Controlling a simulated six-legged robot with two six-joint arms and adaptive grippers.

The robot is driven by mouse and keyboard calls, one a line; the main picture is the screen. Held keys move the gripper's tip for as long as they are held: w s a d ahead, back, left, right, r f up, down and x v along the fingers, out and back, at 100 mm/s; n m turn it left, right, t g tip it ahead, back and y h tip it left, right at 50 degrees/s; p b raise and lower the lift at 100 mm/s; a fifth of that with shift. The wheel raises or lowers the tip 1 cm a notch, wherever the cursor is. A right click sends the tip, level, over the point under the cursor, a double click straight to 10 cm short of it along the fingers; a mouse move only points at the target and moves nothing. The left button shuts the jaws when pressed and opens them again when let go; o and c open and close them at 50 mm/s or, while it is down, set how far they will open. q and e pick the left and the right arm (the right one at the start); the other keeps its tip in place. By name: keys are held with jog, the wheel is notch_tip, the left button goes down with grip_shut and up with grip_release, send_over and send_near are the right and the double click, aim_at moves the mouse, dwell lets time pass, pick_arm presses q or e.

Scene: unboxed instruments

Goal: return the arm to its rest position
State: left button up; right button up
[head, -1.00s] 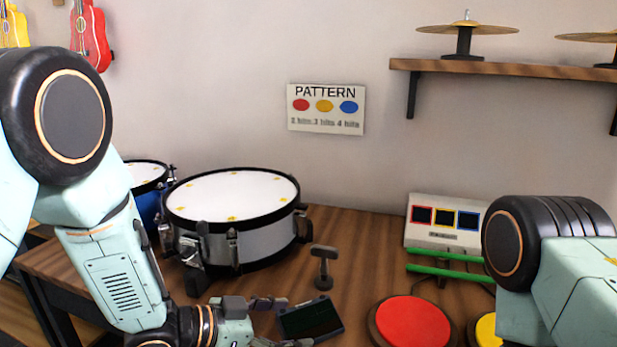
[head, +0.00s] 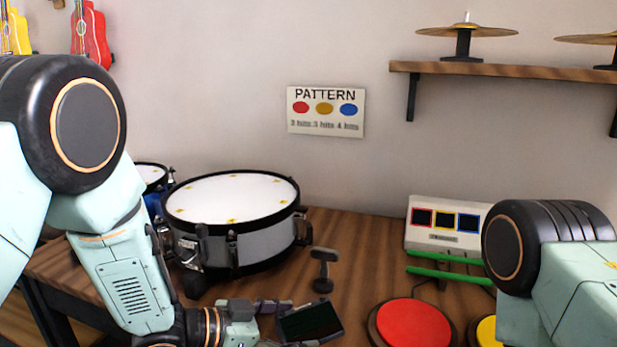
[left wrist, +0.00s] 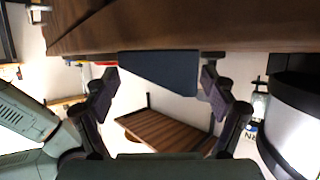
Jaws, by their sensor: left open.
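My left arm comes in from the left in the head view, bent down to the table. Its gripper (head: 290,323) is low over the near part of the table, fingers spread and pointing right. A dark flat tablet-like object (head: 312,322) is just beyond the fingers or between them; I cannot tell whether they touch it. The left wrist view shows the gripper (left wrist: 160,78) open, with a dark blue-grey panel (left wrist: 155,68) past the fingertips. My right arm shows at the right edge; its gripper is out of view.
A large drum (head: 232,225) stands close behind the left forearm. A small dark stand (head: 323,270) is behind the tablet. A red pad (head: 414,325), green sticks (head: 440,272) and a control box (head: 445,225) lie to the right. A shelf (head: 500,72) holds cymbals.

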pick_arm(q)
jog(key=shift+p+v, duration=0.9)
jog(key=shift+v, duration=2.4)
jog(key=b+x, duration=0.2)
jog(key=x, duration=0.6)
jog(key=shift+d+f+b, duration=0.1)
jog(key=shift+f+b, duration=0.05)
jog(key=shift+b, duration=0.25)
jog(key=shift+w+d, duration=0.1)
jog(key=shift+d, duration=0.1)
notch_tip(320, 180, up, 11)
jog(key=p, duration=0.5)
jog(key=s+a+r+p, duration=0.1)
jog(key=s+a+p, duration=0.3)
jog(key=a+p, duration=0.2)
jog(key=s+a+r+n+t+y+p, duration=0.1)
jog(key=s+a+p, duration=0.4)
jog(key=a, duration=0.5)
jog(key=shift+s+a+r+n+t+p, duration=0.2)
jog(key=shift+s+n+t+p, duration=0.1)
jog(key=shift+p, duration=0.5)
